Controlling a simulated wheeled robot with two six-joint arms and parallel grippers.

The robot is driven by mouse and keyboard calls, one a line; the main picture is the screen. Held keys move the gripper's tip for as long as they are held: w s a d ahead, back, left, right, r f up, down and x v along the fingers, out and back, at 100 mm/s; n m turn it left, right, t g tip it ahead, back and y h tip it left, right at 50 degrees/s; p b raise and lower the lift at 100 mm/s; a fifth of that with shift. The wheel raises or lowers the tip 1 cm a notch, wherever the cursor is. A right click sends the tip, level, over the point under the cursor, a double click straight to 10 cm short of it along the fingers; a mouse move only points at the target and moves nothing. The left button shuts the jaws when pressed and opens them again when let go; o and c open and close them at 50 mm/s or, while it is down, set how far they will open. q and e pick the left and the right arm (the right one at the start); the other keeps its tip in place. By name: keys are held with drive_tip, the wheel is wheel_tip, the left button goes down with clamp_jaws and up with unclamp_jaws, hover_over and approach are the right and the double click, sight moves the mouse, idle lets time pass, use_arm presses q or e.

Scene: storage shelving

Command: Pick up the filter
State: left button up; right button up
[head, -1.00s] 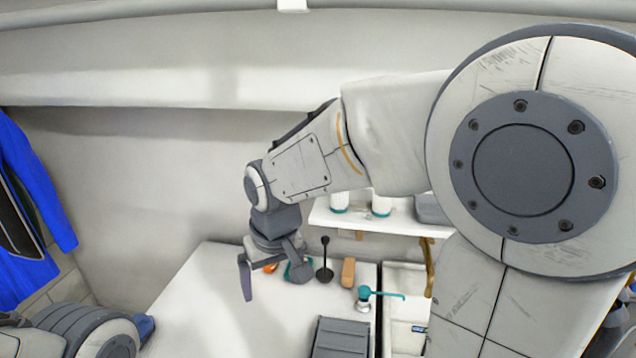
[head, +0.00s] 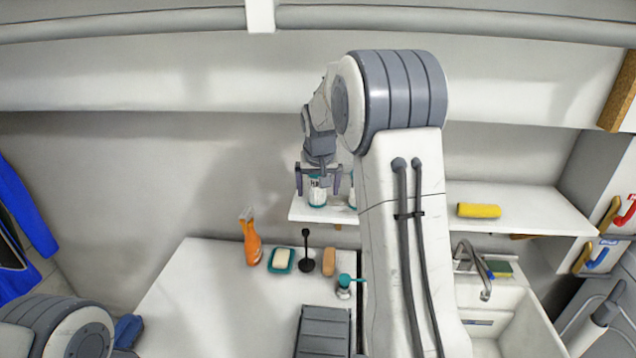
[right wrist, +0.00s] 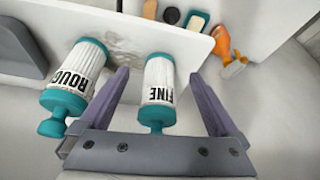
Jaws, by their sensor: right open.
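Two white filters with teal ends stand on the white wall shelf. In the right wrist view, the one marked FINE (right wrist: 160,92) is between the fingers of my right gripper (right wrist: 158,76), with a gap on each side. The one marked ROUG… (right wrist: 80,70) is just outside the left finger. In the head view, my right gripper (head: 318,184) is open at the shelf's left end, around one filter (head: 317,196). The other filter (head: 352,192) is partly hidden by my arm. My left gripper is not seen.
The shelf (head: 530,207) holds a yellow roll (head: 478,210) at right. Below are an orange spray bottle (head: 251,242), a soap dish (head: 282,261), a black plunger-like tool (head: 306,255), a brush (head: 329,261) and a teal-topped dispenser (head: 344,287). The sink (head: 500,310) is at right.

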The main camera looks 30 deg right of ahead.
sight(317, 181)
drive_tip(key=w, duration=0.1)
drive_tip(key=w+d+p, duration=0.2)
drive_tip(key=shift+w+r, duration=0.1)
drive_tip(key=shift+w, duration=0.15)
drive_tip(key=shift+w+d, duration=0.1)
drive_tip(key=shift+w, duration=0.2)
drive_tip(key=shift+w+f+p, duration=0.1)
drive_tip(key=shift+f+p, duration=0.3)
drive_tip(key=shift+f, duration=0.25)
drive_tip(key=c, duration=1.5)
clamp_jaws()
drive_tip(key=shift+r, duration=0.1)
